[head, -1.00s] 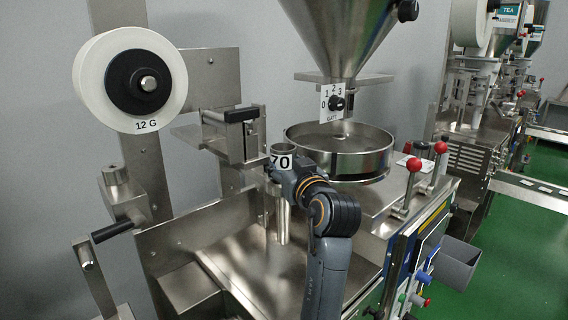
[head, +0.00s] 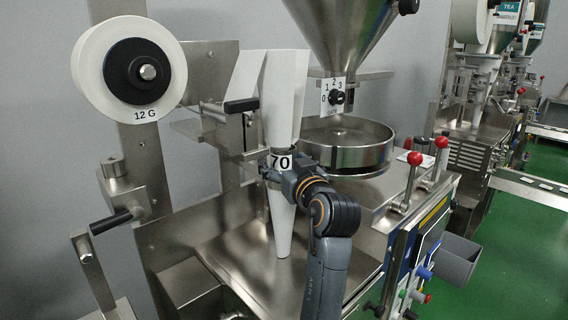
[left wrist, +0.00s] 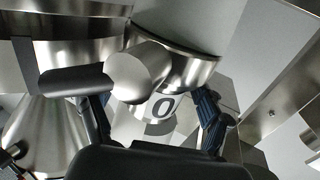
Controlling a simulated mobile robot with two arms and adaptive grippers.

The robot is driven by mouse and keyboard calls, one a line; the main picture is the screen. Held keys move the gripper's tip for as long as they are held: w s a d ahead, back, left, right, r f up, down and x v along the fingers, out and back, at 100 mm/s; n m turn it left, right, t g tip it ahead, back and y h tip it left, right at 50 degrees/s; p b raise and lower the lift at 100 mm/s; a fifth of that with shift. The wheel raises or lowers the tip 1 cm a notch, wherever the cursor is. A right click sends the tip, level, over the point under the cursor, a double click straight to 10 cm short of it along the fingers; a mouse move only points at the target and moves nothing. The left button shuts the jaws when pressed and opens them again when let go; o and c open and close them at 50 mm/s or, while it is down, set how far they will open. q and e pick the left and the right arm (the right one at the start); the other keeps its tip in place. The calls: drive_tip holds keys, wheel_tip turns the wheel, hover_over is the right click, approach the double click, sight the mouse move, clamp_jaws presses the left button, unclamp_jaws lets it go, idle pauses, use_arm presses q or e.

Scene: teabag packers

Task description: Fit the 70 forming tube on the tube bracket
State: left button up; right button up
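The forming tube (head: 284,220) stands upright, marked 70 on a white label (head: 280,162). White film runs down into its collar and white wraps its lower part. In the left wrist view the label (left wrist: 162,107) shows only a 0. My left gripper (head: 287,174) is at the label, on the tube's near right side. In the wrist view its fingers (left wrist: 155,122) lie on either side of the tube; whether they press on it is unclear. The tube bracket is mostly hidden behind the tube and gripper. My right gripper is out of view.
A white film roll (head: 91,82) marked 12 G is at left. A steel hopper (head: 340,30) and round pan (head: 345,150) stand behind right of the tube. Red-knobbed levers (head: 410,180) rise at right. The steel deck (head: 225,230) below is mostly clear.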

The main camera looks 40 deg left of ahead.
use_arm(q)
wheel_tip(320, 180, up, 19)
drive_tip(key=p, duration=1.6)
drive_tip(key=shift+r, duration=0.15)
